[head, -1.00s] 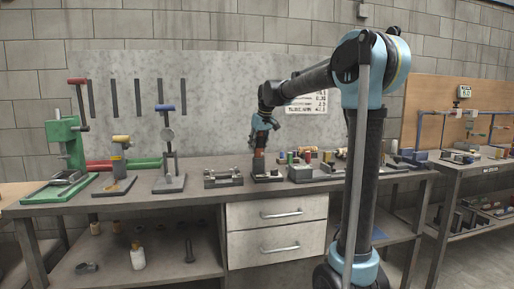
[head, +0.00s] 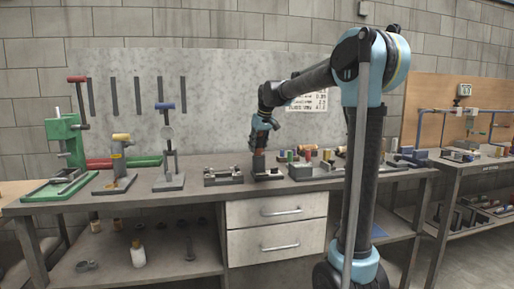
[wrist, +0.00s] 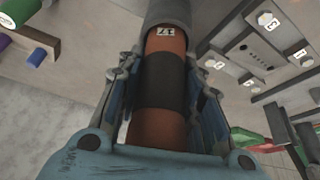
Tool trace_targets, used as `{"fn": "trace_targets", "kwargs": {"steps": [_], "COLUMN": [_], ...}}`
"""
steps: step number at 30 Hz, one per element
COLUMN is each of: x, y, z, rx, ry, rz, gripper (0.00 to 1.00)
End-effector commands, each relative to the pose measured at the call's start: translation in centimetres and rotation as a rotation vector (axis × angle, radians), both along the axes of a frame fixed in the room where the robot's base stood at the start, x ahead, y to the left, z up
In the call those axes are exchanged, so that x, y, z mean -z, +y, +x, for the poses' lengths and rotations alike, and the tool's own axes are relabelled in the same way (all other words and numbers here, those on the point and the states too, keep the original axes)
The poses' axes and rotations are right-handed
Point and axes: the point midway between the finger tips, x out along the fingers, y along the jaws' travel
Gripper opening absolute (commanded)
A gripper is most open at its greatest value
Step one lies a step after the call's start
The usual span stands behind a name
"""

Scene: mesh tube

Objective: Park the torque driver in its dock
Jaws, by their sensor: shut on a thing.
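The torque driver appears to be the orange-and-black banded cylinder (wrist: 165,85) with a small numbered label, seen close up in the wrist view. My gripper (wrist: 166,92) is shut on it, with blue-grey fingers along both sides. A grey cylindrical part (wrist: 167,12) lies beyond the label, at the top edge. In the head view my gripper (head: 262,143) points down at the bench, and the orange-brown cylinder (head: 258,162) shows under it. A low dark base (head: 267,176) is directly below, probably the dock. I cannot tell whether the driver is seated in it.
A grey fixture (head: 222,176) stands just left of the dark base. Upright tool stands (head: 168,150) and a green press (head: 65,150) are farther left. The bench front (head: 200,197) is bare.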

Motion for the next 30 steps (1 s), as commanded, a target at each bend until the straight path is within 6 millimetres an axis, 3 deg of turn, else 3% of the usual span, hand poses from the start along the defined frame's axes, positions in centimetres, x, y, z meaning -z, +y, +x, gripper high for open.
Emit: {"fn": "trace_targets", "kwargs": {"steps": [9, 10, 13, 24, 30], "x": [0.3, 0.3, 0.3, 0.2, -1.8], "y": [0.0, 0.0, 0.0, 0.0, -0.5], "z": [0.0, 0.0, 0.0, 0.0, -0.7], "rx": [0.0, 0.0, 0.0, 0.0, 0.0], "ry": [0.0, 0.0, 0.0, 0.0, 0.0], "rz": [0.0, 0.0, 0.0, 0.0, 0.0], "gripper": [0.01, 0.36, 0.57, 0.57, 0.57]}}
